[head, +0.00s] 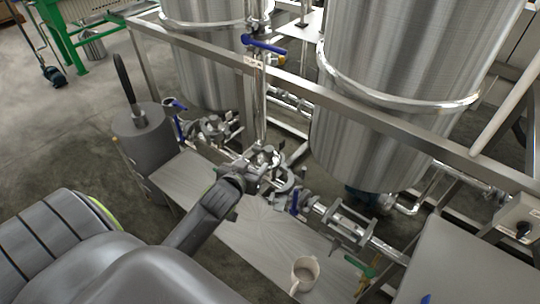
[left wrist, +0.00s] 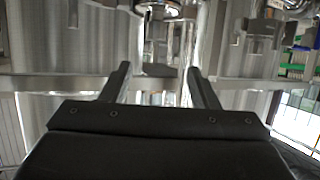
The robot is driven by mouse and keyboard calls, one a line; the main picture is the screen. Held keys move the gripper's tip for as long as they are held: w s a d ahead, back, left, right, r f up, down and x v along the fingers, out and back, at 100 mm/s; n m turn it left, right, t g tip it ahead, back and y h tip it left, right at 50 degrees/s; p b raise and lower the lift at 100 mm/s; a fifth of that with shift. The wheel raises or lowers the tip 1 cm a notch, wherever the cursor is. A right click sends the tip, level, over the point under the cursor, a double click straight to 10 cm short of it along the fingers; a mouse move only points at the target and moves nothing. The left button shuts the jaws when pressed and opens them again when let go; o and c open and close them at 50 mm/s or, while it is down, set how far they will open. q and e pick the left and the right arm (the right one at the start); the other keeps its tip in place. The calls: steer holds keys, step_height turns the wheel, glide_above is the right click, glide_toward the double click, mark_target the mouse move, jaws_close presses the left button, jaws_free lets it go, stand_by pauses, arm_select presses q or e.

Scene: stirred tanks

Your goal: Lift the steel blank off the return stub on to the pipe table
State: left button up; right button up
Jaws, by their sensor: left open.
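My left gripper (head: 240,180) reaches in from the lower left, over the pipe table (head: 265,238), close to a cluster of steel fittings. In the left wrist view its two fingers (left wrist: 159,88) are apart, with nothing held between them. A round steel fitting (head: 265,158) sits just beyond the fingertips, and another clamped fitting (head: 217,128) is further left. I cannot tell for sure which one is the steel blank on the return stub. In the left wrist view a flange-like steel part (left wrist: 158,70) shows beyond the gap between the fingers. My right gripper is out of view.
A white mug (head: 304,273) stands on the table's near end. Two large steel tanks (head: 395,90) stand behind a steel frame rail (head: 330,97). A blue valve handle (head: 264,45) sticks out above. A grey cylinder (head: 147,145) stands left of the table.

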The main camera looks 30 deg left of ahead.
arm_select(q)
glide_toward(269, 149)
steer(key=x, duration=0.5)
steer(key=shift+a+f+p, duration=0.15)
steer(key=shift+a+p, duration=0.2)
steer(key=shift+a, duration=0.05)
steer(key=shift+w+f, duration=0.15)
steer(key=shift+w, duration=0.5)
steer(key=shift+p+x, duration=0.45)
steer(key=shift+x, duration=1.5)
steer(key=shift+d, duration=0.2)
jaws_close()
